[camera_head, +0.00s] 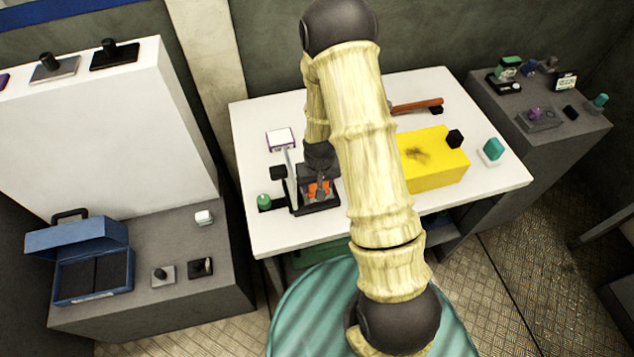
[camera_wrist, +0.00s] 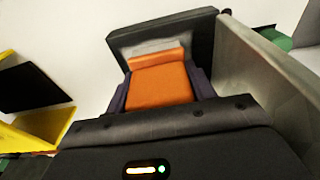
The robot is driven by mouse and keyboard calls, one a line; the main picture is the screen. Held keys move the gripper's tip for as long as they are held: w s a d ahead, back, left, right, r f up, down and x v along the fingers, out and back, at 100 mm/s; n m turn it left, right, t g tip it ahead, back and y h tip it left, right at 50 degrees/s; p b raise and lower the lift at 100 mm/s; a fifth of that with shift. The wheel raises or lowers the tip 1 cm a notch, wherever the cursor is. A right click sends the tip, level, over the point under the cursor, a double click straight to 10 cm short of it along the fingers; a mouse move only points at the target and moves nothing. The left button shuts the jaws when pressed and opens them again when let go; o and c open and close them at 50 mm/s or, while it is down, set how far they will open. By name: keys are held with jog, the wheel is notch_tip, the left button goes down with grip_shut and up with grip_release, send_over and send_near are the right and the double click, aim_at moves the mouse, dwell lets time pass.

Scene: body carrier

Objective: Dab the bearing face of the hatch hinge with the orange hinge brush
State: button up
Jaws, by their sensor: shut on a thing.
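My gripper (camera_head: 318,190) is low over the left part of the white table and shut on the orange hinge brush (camera_head: 319,189). In the wrist view the orange block of the brush (camera_wrist: 160,82) sits between my dark fingers. A black open-topped holder (camera_head: 318,207) stands around or right beside the brush; I cannot tell whether they touch. The brush's tip is hidden. A yellow block (camera_head: 433,171) with a dark smudge on top stands to the right, partly behind my arm; I cannot tell whether it is the hatch hinge. It also shows at the wrist view's left edge (camera_wrist: 45,124).
The white table (camera_head: 480,207) also holds a red-brown bar (camera_head: 416,106), a teal-topped piece (camera_head: 492,150), a white square piece (camera_head: 280,140) and a green knob (camera_head: 264,200). A grey upright panel (camera_wrist: 270,85) stands close beside the holder. A blue case (camera_head: 92,262) is on the left bench.

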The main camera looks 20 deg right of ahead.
jog(key=shift+s, duration=1)
jog(key=shift+w, duration=0.1)
jog(key=shift+w+f, duration=0.15)
jog(key=shift+w, duration=0.9)
jog(key=shift+s, duration=1.15)
jog(key=shift+w, duration=0.15)
